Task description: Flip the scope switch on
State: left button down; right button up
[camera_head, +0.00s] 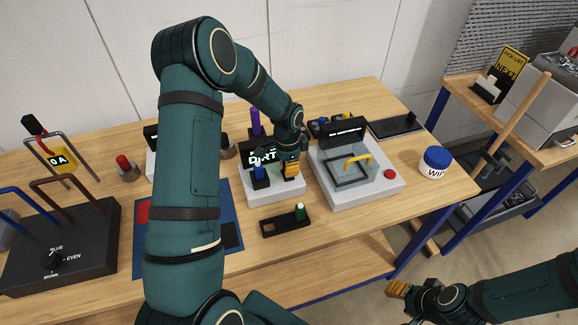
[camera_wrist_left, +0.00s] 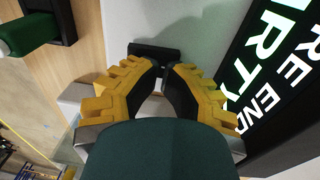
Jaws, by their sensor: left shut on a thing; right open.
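The scope (camera_head: 275,190) is a light grey box with a dark upright screen (camera_head: 262,153) lit with white and green lettering that ends in "DIRTY"; the screen shows large at the right in the wrist view (camera_wrist_left: 285,75). My left gripper (camera_head: 291,170) is at the scope's right front, its yellow fingers pointing down. In the wrist view its fingertips (camera_wrist_left: 166,68) close at a black switch part (camera_wrist_left: 152,52) on the grey housing. The pads hide most of the switch, so its tilt cannot be told. My right gripper (camera_head: 398,290) is open and empty, away from the table at lower right.
A blue-topped plug (camera_head: 259,177) stands on the scope left of the gripper. A black holder (camera_head: 285,222) with a green-and-white piece lies in front. A grey machine with a yellow handle (camera_head: 358,160) stands close on the right, with a wipes tub (camera_head: 435,163) beyond.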

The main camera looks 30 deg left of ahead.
pick_arm(q)
jog(key=shift+s+d+f, duration=0.15)
jog(key=shift+s+f, duration=0.2)
jog(key=shift+s+d, duration=0.2)
jog(key=shift+s+d+r, duration=0.1)
jog(key=shift+s+d, duration=0.1)
jog(key=shift+d, duration=0.05)
pick_arm(e)
jog(key=shift+w+a+f, duration=0.1)
pick_arm(q)
jog(key=shift+r, duration=0.1)
jog(key=r+p, duration=0.1)
jog(key=r, duration=0.2)
jog(key=r+p, duration=0.1)
jog(key=r, duration=0.1)
jog(key=shift+w+a+r+p, duration=0.15)
jog(key=shift+w+p, duration=0.2)
jog(key=shift+w, duration=0.05)
notch_tip(320, 180, up, 9)
jog(key=a, duration=0.1)
jog(key=shift+w+b, duration=0.35)
jog(key=shift+b, duration=0.05)
pick_arm(e)
jog(key=shift+a+r, duration=0.65)
jog(key=shift+r, duration=0.35)
